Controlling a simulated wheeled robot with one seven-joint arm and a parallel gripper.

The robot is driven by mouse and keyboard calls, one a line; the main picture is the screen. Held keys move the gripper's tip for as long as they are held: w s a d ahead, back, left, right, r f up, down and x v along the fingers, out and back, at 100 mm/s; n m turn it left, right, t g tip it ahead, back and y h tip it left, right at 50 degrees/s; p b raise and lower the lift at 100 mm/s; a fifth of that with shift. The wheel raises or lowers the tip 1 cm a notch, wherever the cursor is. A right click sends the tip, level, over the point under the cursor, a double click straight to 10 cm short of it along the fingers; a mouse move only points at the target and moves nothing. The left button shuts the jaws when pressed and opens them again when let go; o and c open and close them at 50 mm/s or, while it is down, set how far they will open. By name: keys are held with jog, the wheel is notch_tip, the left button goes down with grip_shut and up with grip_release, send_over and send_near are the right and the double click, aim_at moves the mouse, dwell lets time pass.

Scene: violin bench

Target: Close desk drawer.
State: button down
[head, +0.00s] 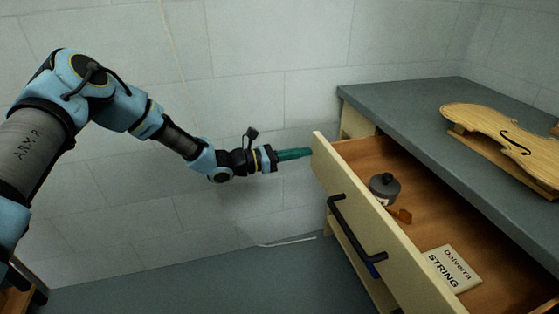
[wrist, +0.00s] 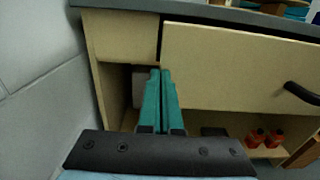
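The desk drawer (head: 347,213) stands pulled far out of the desk (head: 425,120), with its cream front and black bar handle (head: 355,238) facing left. Inside it lie a dark round jar (head: 384,187), a small orange-brown piece (head: 400,215) and a white string packet (head: 452,268). My gripper (head: 309,153) is at the far upper end of the drawer front, very near it; I cannot tell whether it touches. In the wrist view its teal fingers (wrist: 160,75) lie side by side, shut with nothing seen between them, by the drawer front's left edge (wrist: 175,50).
A violin body (head: 505,140) rests on a wooden stand on the desk top. In the wrist view, red bottles (wrist: 265,138) stand on an open shelf below the drawer. A tiled wall (head: 260,60) is behind my arm. The floor (head: 230,285) left of the drawer is clear.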

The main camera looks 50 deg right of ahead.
aim_at(362, 141)
jog(key=b+x, duration=0.6)
jog(key=x, duration=1.1)
jog(key=shift+s+d+f, duration=0.2)
jog(key=shift+d, duration=0.15)
jog(key=shift+s+d+b, duration=0.35)
jog(key=shift+d+b, duration=0.05)
jog(key=shift+d, duration=0.15)
jog(key=shift+s+d+r, duration=0.1)
jog(key=shift+s+r, duration=0.05)
jog(key=shift+r, duration=0.15)
